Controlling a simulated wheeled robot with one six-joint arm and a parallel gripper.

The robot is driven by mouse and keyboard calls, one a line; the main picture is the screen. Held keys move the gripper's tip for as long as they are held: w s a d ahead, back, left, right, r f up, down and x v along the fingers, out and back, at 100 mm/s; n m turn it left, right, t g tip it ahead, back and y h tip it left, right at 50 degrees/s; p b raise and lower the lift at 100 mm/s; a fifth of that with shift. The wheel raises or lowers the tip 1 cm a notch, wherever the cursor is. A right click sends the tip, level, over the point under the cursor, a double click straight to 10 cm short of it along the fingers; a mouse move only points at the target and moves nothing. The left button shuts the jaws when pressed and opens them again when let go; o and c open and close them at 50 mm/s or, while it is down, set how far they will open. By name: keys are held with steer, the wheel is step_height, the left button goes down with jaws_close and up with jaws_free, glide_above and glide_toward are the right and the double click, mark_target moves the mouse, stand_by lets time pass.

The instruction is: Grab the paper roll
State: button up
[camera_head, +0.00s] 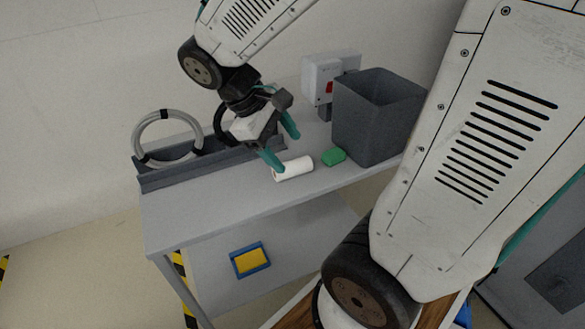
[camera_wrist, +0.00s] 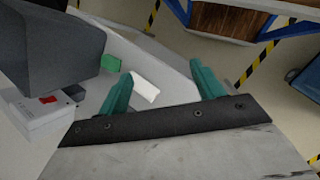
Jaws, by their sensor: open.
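The white paper roll (camera_head: 293,168) lies on its side on the grey cart top, near its front edge. It also shows in the wrist view (camera_wrist: 146,88), between my fingers' lines and closer to the left finger. My gripper (camera_head: 281,146) has teal fingers spread apart with nothing between them. In the head view it is above and just behind the roll, with one fingertip close to the roll's left end. I cannot tell whether that fingertip touches it. In the wrist view my gripper (camera_wrist: 162,84) is open, and the left finger partly overlaps the roll's near end.
A green block (camera_head: 334,157) lies right of the roll, beside a tall dark grey bin (camera_head: 374,118). A wall box with a red switch (camera_head: 322,82) stands behind. A coiled grey hose (camera_head: 166,138) sits left behind a dark rail. The cart's left top is clear.

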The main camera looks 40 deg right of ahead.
steer(key=w+d+f+n+g+h, duration=0.2)
steer(key=w+f+n+h, duration=0.3)
steer(key=w+f, duration=0.3)
steer(key=n+t+h, duration=0.1)
steer(key=n+h, duration=0.2)
steer(key=n, duration=0.2)
glide_toward(292, 168)
steer(key=shift+w+d+f, duration=0.2)
steer(key=shift+d+f, duration=0.15)
steer(key=shift+f, duration=0.2)
steer(key=shift+w+d+f, duration=0.15)
steer(key=shift+d+f, duration=0.25)
steer(key=shift+f, duration=0.15)
steer(key=shift+d+f, duration=0.15)
steer(key=shift+f, duration=0.05)
steer(key=x, duration=0.7)
steer(key=shift+d, duration=0.3)
steer(key=c, duration=1.2)
